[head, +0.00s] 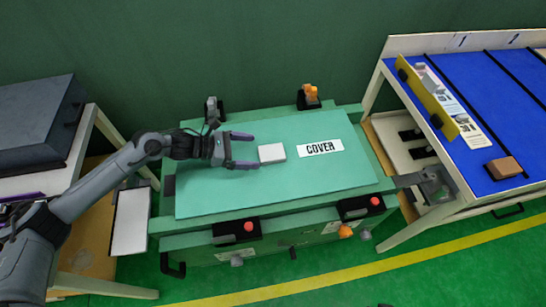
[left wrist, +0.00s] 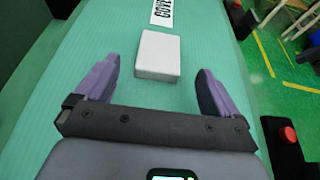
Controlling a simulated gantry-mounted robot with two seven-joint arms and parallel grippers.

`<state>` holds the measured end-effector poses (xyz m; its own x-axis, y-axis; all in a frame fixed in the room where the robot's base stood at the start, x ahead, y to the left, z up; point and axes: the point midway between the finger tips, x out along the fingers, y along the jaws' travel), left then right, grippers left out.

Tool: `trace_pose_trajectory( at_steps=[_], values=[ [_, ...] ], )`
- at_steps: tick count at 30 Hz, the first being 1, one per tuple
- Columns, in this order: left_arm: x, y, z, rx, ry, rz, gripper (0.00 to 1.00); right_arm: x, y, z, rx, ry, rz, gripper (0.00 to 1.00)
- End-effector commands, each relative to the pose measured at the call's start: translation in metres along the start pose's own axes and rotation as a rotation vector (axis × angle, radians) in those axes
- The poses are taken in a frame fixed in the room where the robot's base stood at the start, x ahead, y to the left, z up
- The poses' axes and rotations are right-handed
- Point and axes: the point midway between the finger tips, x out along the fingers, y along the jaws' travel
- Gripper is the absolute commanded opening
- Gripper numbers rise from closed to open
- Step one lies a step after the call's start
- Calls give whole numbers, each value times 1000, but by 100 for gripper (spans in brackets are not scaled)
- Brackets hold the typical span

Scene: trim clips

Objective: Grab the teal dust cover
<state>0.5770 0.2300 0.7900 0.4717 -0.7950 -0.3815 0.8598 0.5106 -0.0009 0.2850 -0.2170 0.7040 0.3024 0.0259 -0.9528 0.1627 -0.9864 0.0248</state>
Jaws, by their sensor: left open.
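The teal dust cover (head: 215,200) is a flat panel lying on the green bench, with a white COVER label (head: 320,148) and a pale block (head: 271,153) on its top. My left gripper (head: 247,151) is open and empty over the cover, just left of the pale block, with its fingers pointing at it. In the left wrist view the cover (left wrist: 90,40) fills most of the picture. The pale block (left wrist: 158,54) sits ahead, between the two purple fingertips or just beyond them. My right gripper is not in view.
Black brackets, one with an orange part (head: 310,92), stand along the bench's back edge. Red buttons (head: 248,226) sit on black boxes along the front. A blue-topped table (head: 480,90) with a yellow-edged rack and brown block (head: 504,168) stands at the right.

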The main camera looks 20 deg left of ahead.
Motion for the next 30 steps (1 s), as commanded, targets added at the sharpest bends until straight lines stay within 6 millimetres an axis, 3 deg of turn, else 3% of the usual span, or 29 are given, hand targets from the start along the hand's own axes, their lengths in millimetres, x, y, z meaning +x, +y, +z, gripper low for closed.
trace_pose_trajectory(
  at_steps=[5, 16, 26, 30],
  values=[
    [9, 0, 0, 0, 0, 1, 96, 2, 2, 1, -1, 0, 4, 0],
    [51, 0, 0, 1, -1, 2, 96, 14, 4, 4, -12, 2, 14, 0],
    [56, 0, 0, 1, 1, 2, 96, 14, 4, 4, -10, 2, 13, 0],
    [56, -1, 0, 1, 1, 2, 76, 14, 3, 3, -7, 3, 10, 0]
  ],
)
